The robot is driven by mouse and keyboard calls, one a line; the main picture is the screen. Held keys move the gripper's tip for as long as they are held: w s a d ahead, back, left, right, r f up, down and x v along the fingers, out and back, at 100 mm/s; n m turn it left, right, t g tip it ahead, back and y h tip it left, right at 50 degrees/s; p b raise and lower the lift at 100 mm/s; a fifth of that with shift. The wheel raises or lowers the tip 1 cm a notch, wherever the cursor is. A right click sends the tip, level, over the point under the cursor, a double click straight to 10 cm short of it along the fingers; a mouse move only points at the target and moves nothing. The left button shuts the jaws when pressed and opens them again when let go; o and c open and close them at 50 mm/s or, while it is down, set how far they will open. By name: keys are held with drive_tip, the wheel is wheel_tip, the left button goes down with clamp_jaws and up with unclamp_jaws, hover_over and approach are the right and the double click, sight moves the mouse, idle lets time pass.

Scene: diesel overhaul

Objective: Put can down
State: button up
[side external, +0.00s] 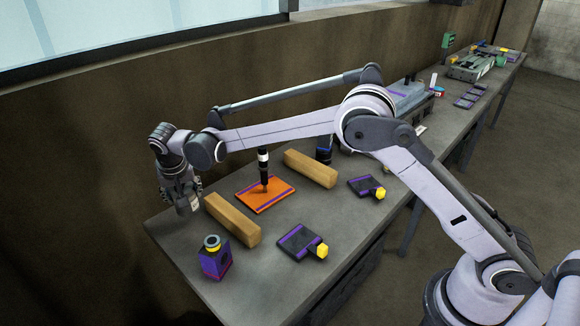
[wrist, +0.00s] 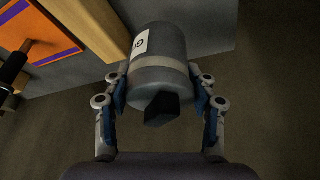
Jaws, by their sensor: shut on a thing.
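A grey can (wrist: 158,55) with a white label fills the middle of the wrist view. My gripper (wrist: 158,88) is shut on it, one finger on each side. A dark block-shaped part shows at the can's near end. In the side view my gripper (side external: 182,192) is at the far left end of the grey table (side external: 290,255), beside a wooden block. The can is small and mostly hidden there. Whether it touches the table is unclear. In the wrist view the can overlaps the table's edge, with dark floor behind its lower part.
A wooden beam (side external: 232,220) lies close to my gripper, and a second beam (side external: 310,168) lies farther right. An orange mat (side external: 258,202) with an upright black tool (side external: 264,175) is between them. A purple bottle (side external: 215,258) stands at the near left corner. Dark plates with yellow knobs (side external: 302,243) lie nearby.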

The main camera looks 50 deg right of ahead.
sight(182, 210)
drive_tip(key=shift+w+a+f, duration=0.2)
drive_tip(key=shift+a+f, duration=0.4)
drive_tip(key=shift+a, duration=0.15)
drive_tip(key=shift+f, duration=1.85)
drive_tip(key=shift+f, duration=0.1)
drive_tip(key=o, duration=1.3)
